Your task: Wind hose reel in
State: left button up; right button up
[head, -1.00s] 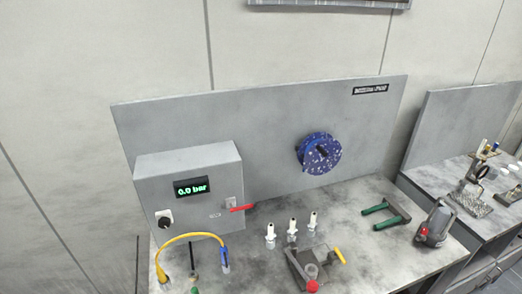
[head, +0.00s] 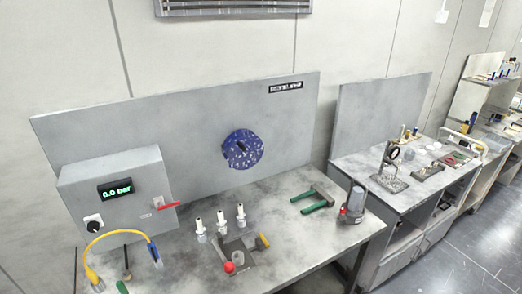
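A round blue speckled reel (head: 242,149) is mounted on the grey back panel above the workbench, with a dark slot or handle near its middle. A yellow hose (head: 112,236) with a blue end piece arches over the front left of the bench, below a grey control box (head: 112,188). The box display reads 0.0 bar, and a red lever and a black knob sit on its front. I cannot tell whether the yellow hose belongs to the reel. Neither of my grippers shows in the head view.
Several white nozzle fittings (head: 220,222) stand mid-bench beside a grey fixture (head: 238,256) with a red knob. Green-handled pliers (head: 317,200) and a grey device (head: 353,205) are at the right. A second bench (head: 400,160) stands further right, with open floor in front of it.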

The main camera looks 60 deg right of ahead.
aim_at(244, 148)
jog(key=z, duration=0.9)
jog(key=i, duration=0.25)
